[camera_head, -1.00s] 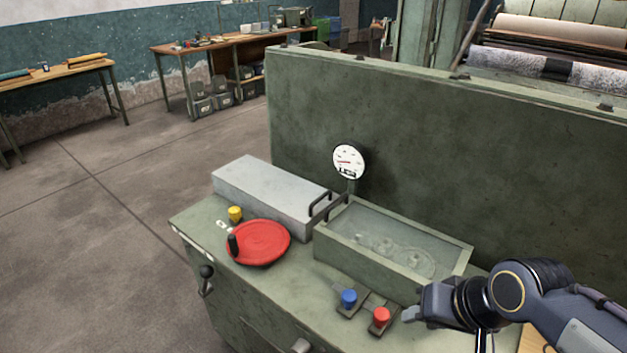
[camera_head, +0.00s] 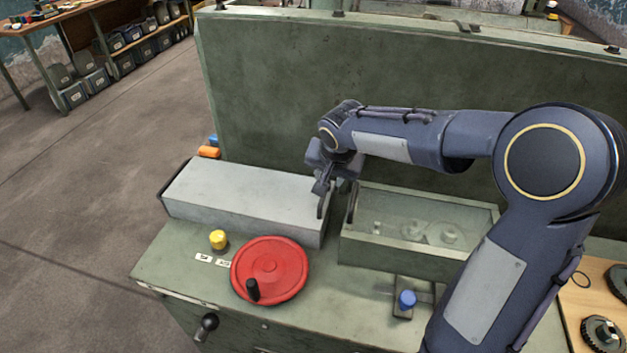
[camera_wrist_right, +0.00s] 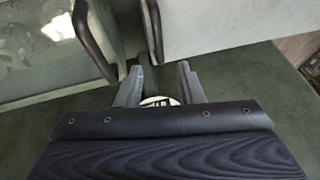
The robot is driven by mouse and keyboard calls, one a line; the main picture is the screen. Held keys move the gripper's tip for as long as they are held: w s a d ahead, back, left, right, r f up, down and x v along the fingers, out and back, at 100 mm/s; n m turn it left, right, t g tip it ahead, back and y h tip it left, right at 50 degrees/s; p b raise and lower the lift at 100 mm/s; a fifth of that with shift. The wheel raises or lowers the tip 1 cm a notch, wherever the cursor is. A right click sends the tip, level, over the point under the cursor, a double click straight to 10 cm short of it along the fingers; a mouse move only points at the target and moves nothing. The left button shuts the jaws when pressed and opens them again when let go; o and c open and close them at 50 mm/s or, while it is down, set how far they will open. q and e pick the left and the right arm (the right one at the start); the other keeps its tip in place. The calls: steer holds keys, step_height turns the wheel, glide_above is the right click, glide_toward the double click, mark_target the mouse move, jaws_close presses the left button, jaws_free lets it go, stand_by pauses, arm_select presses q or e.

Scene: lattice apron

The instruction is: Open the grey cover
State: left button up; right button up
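The grey cover (camera_head: 240,198) is a long, flat-topped box, shut on the green bench top. Its dark handle (camera_head: 323,207) is on the right end and partly hidden by my gripper. In the right wrist view the cover (camera_wrist_right: 220,28) is at top right with its handle (camera_wrist_right: 153,30) ahead of the fingers. My right gripper (camera_head: 322,185) is above and beside this handle. In the right wrist view the gripper (camera_wrist_right: 158,76) is open and empty, with the handle's lower end near the gap between its fingertips. My left gripper is out of view.
A glass-topped green box (camera_head: 400,252) stands close on the right, its handle (camera_wrist_right: 93,40) near my left fingertip. A red handwheel (camera_head: 270,266), yellow knob (camera_head: 218,239) and blue knob (camera_head: 406,299) are in front. A tall green panel (camera_head: 300,90) rises behind.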

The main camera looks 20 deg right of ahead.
steer(key=x, duration=0.7)
steer(key=shift+w+d+f+p, duration=0.1)
steer(key=shift+f+p, duration=0.15)
steer(key=shift+p, duration=0.05)
jaws_close()
